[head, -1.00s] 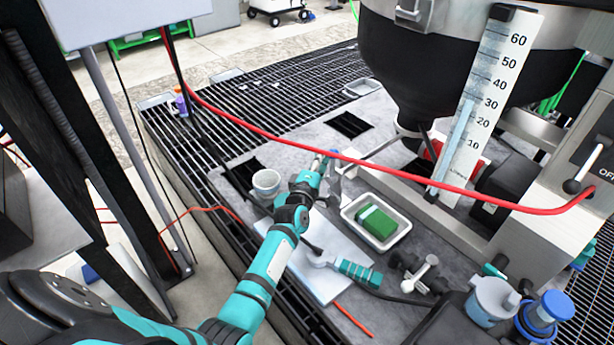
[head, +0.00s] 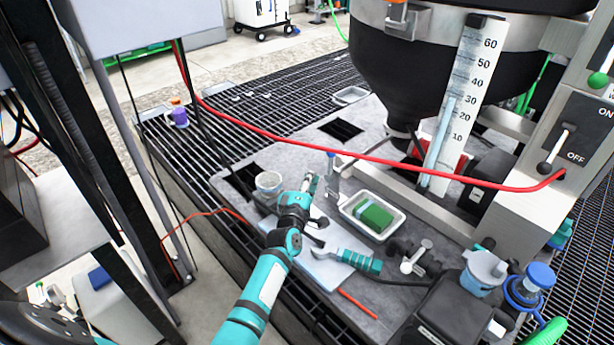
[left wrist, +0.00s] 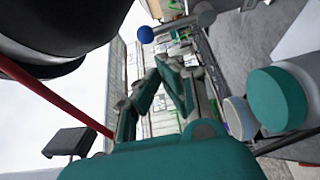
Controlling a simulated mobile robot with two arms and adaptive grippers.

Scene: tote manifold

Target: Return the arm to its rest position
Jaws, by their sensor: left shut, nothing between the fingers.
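My left arm reaches in from the bottom of the head view, in teal and light grey. Its gripper (head: 311,183) is shut and empty. It is above the grey bench top (head: 300,150), between a small white cup (head: 269,184) and a metal fitting with a blue tip (head: 331,170). The fingers are small here, and I cannot tell their exact height. My right gripper is in neither view.
A white tray (head: 347,208) holds a green block (head: 374,216). The red hose (head: 400,172) crosses above the bench. A black hopper (head: 400,70) and scale (head: 462,110) stand behind. Blue-capped containers (head: 530,285) stand right.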

